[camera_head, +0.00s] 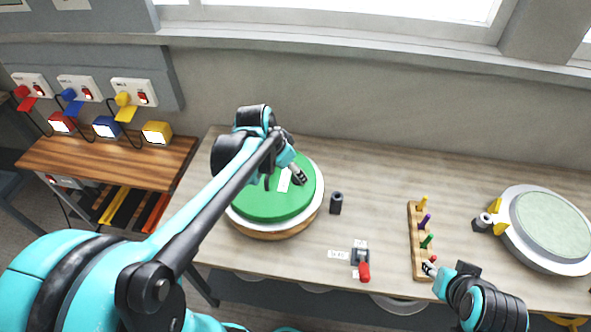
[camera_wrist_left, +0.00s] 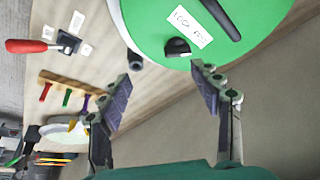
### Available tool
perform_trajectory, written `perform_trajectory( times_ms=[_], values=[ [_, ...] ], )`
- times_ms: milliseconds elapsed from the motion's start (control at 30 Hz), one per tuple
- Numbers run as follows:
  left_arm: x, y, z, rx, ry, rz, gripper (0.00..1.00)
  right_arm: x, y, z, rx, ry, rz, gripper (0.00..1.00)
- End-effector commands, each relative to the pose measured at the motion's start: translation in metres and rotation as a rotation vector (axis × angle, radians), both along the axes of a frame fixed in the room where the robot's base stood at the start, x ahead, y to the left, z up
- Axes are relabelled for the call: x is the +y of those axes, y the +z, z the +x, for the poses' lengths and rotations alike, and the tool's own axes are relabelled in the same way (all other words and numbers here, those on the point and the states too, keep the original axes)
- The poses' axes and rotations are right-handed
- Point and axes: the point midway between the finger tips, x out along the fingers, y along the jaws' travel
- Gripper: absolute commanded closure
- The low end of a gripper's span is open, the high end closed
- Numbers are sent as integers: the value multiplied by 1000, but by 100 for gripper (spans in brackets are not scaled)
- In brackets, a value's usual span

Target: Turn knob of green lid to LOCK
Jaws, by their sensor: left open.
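The green lid (camera_head: 262,208) sits on a round white-rimmed mould on the table. In the left wrist view the lid (camera_wrist_left: 160,18) fills the upper part, with a black handle (camera_wrist_left: 220,18), a white label (camera_wrist_left: 190,27) whose text is partly legible, and a small black knob (camera_wrist_left: 178,47) beside the label. My left gripper (camera_head: 298,176) is over the lid's right part, covering the knob in the head view. Its fingers (camera_wrist_left: 163,80) are spread apart with nothing between them, and the knob appears beyond the tips. My right gripper (camera_head: 430,268) is by the peg rack's near end; its jaws are unclear.
A wooden rack (camera_head: 415,240) holds several coloured pegs. A dark cylinder (camera_head: 336,203) stands right of the lid. A red-handled switch (camera_head: 363,268) is near the front edge. Another round mould (camera_head: 555,228) is at the right. A side table (camera_head: 100,160) with coloured boxes is at the left.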

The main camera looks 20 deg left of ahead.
Motion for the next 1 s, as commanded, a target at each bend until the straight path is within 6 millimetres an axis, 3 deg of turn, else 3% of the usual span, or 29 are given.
perform_trajectory(
  times_ms=[100,300,700,1000],
  values=[
    [16,-8,24,15,-71,-9,36,0,5,0,0,0,0,60],
    [26,-19,39,22,-130,-16,36,0,6,0,0,0,0,60],
    [15,-75,58,23,-135,-15,36,0,-15,0,0,0,0,60],
    [11,-90,64,23,-131,-15,36,0,-19,0,0,0,0,60]
  ],
)
